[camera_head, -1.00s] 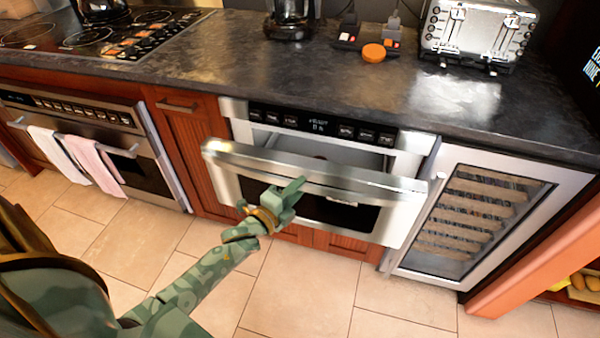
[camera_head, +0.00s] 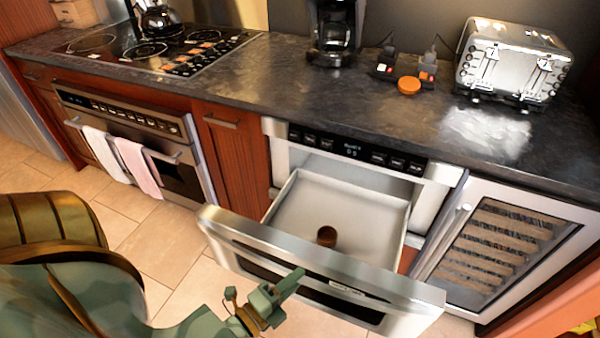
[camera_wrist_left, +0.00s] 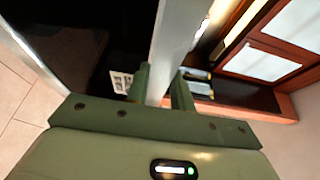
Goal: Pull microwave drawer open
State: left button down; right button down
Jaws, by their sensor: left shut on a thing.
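The microwave drawer (camera_head: 285,205) stands well out from its housing, and its pale inside shows. A small brown round item (camera_head: 327,236) sits in it near the front panel. The steel handle bar (camera_head: 300,256) runs along the top of the drawer front. My left gripper (camera_head: 292,284) is at the middle of that bar. In the left wrist view the fingers (camera_wrist_left: 160,85) stand on either side of the bar (camera_wrist_left: 172,50), shut on it.
A wine cooler (camera_head: 508,245) is to the right of the drawer. An oven (camera_head: 150,150) with two towels is to the left. The dark counter (camera_head: 300,105) above holds a coffee maker (camera_head: 337,30), an orange disc (camera_head: 409,85) and a toaster (camera_head: 510,60). Tile floor shows at the left.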

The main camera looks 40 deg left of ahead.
pick_arm(q)
jog(key=shift+s+d, duration=0.15)
jog(key=shift+s, duration=0.3)
jog(key=c, duration=1.2)
grip_release()
jog(key=s+a, duration=0.2)
jog(key=s, duration=1.4)
jog(key=shift+p, duration=0.35)
jog(key=shift+s, duration=0.1)
